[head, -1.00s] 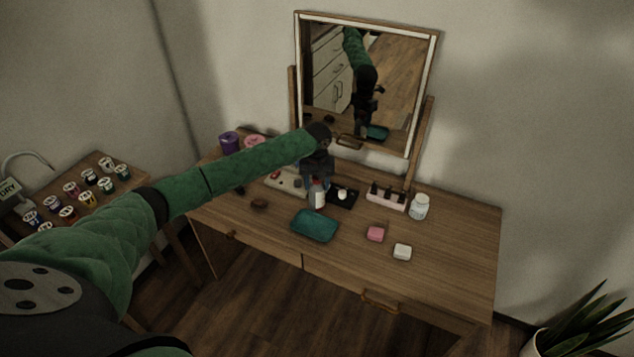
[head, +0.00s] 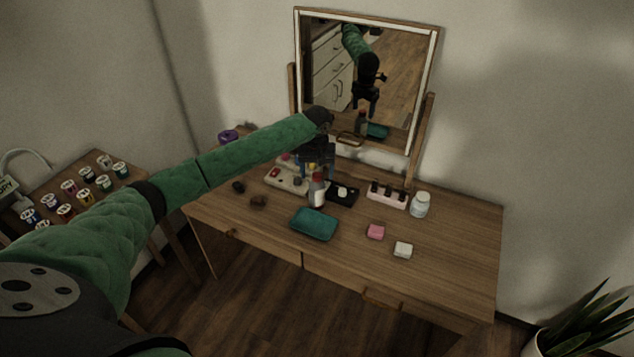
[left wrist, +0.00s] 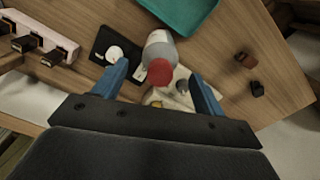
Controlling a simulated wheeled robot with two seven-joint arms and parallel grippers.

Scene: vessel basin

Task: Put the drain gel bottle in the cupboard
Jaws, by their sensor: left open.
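A grey-white bottle with a red cap (head: 317,192) stands upright on the wooden table, behind the teal tray. I take it for the drain gel bottle, though its label cannot be read. It also shows in the left wrist view (left wrist: 160,52), red cap towards the camera. My left gripper (head: 318,170) is open above and just behind the bottle. In the left wrist view the blue fingers of the gripper (left wrist: 158,85) are spread wide on either side of the cap, apart from it. My right gripper is not in view. No cupboard shows directly; the mirror reflects white drawers and doors.
A teal tray (head: 314,224) lies in front of the bottle. A black tray (head: 342,193), a pink rack (head: 388,194) and a white jar (head: 420,205) stand to the right. A mirror (head: 366,80) rises behind. Pink (head: 376,232) and white blocks (head: 403,250) lie at the front right.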

